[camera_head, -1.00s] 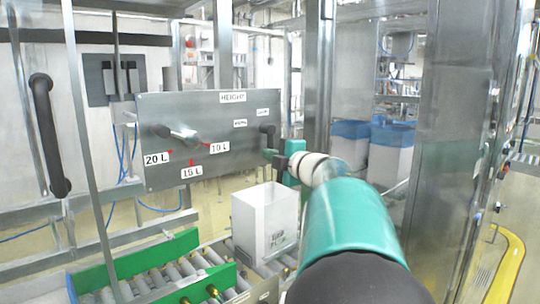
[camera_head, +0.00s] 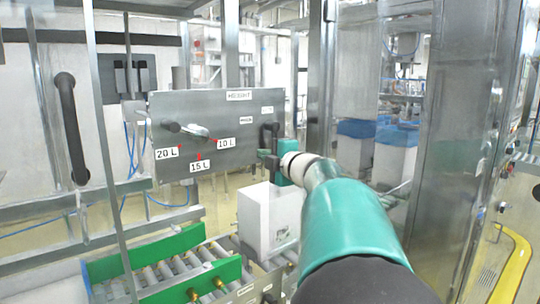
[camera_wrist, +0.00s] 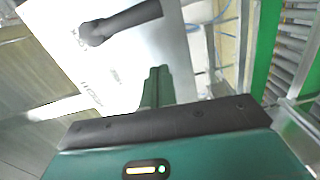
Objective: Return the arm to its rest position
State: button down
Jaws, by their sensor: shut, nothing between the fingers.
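My gripper (camera_head: 272,163) is in front of the lower right part of the grey metal panel (camera_head: 210,165), reached by my green arm. In the wrist view its green fingers (camera_wrist: 157,85) are closed together with nothing between them. A black handle (camera_wrist: 122,22) on the panel shows just beyond the fingertips, apart from them in that view. In the head view the gripper and the black handle overlap, so the exact gap between them cannot be told. The panel carries labels for 20 L, 15 L and 10 L, with a lever (camera_head: 190,130) pointing towards 10 L.
A white box (camera_head: 262,222) stands on the roller conveyor (camera_head: 190,272) below the gripper. Green side guides (camera_head: 155,255) flank the rollers. A metal post (camera_head: 320,75) stands right of the panel. White bins with blue liners (camera_head: 395,150) stand behind at the right.

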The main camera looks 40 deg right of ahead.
jog(key=s+a, duration=0.1)
jog(key=s, duration=0.9)
jog(key=w+a+f+m+g+h, duration=0.2)
jog(key=a+f+m+g+h, duration=0.3)
jog(key=a+m, duration=0.75)
jog(key=s+a+f+m+g+y, duration=0.1)
jog(key=s+a+f+g+y, duration=0.1)
jog(key=s+a+f, duration=0.2)
jog(key=s+a+f+g+y, duration=0.2)
jog(key=s+a+f, duration=0.3)
jog(key=a+f, duration=0.4)
jog(key=s+a+f+m+g+y, duration=0.1)
jog(key=s+a+f+g+y, duration=0.2)
jog(key=a+f, duration=0.4)
jog(key=s+a, duration=0.1)
jog(key=a, duration=0.3)
jog(key=shift+s+a+m+y, duration=0.15)
jog(key=shift+s+m+y, duration=0.05)
jog(key=shift+m+y, duration=0.2)
jog(key=shift+s, duration=0.15)
